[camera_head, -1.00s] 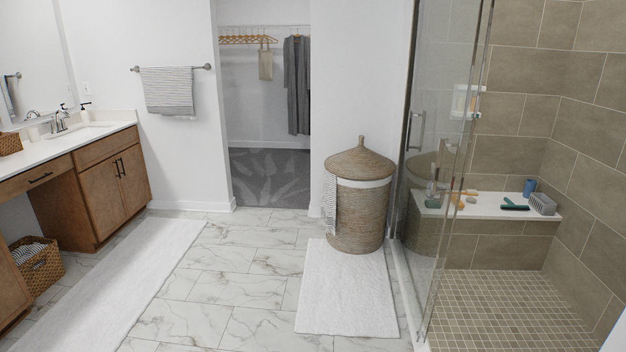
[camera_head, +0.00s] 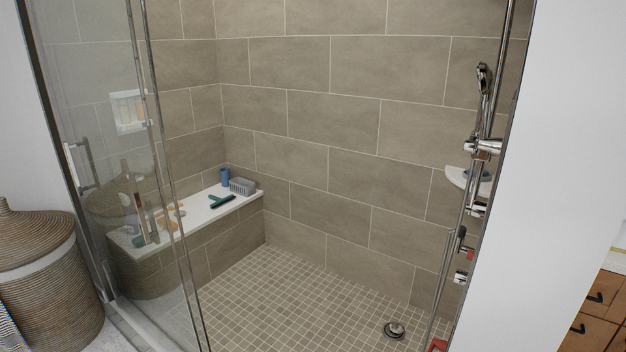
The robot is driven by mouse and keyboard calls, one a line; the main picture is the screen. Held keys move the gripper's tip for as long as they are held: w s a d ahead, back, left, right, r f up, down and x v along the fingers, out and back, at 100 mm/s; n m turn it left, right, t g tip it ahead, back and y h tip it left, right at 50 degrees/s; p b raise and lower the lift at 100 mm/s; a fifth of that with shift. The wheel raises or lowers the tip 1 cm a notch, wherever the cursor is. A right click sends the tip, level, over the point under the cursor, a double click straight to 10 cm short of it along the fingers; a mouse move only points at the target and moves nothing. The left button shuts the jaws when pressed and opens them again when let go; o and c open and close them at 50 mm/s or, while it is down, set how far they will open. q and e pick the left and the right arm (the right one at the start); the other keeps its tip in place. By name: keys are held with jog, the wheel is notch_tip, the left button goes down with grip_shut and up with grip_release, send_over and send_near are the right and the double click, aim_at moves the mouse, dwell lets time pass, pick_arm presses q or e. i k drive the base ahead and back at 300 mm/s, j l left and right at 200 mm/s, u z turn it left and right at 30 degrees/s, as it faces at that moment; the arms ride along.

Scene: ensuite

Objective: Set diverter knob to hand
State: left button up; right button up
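The shower's chrome fittings line the wall at the right edge of the stall, seen nearly edge-on. A hand shower (camera_head: 484,78) hangs at the top of a vertical chrome rail. Below it are an upper chrome fitting (camera_head: 484,146), a middle chrome knob (camera_head: 477,209) and a lower chrome fitting (camera_head: 460,277). I cannot tell which one is the diverter knob or how it is set. Neither of my grippers is in view.
A glass panel (camera_head: 167,190) closes off the left of the stall; a metal-edged opening lies right of it. A bench (camera_head: 188,212) holds bottles and a squeegee. A wicker hamper (camera_head: 45,290) stands outside left.

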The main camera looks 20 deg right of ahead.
aim_at(460, 276)
jog(key=i+z, duration=0.2)
jog(key=z, duration=0.25)
jog(key=i+j+z, duration=0.1)
jog(key=z, duration=0.35)
jog(key=i+j+z, duration=0.15)
jog(key=z, duration=0.25)
jog(key=i+j+z, duration=0.2)
jog(key=z, duration=0.25)
jog(key=i+j+z, duration=0.1)
jog(key=j+z, duration=0.15)
jog(key=z, duration=0.2)
jog(key=j+z, duration=0.15)
jog(key=j, duration=0.2)
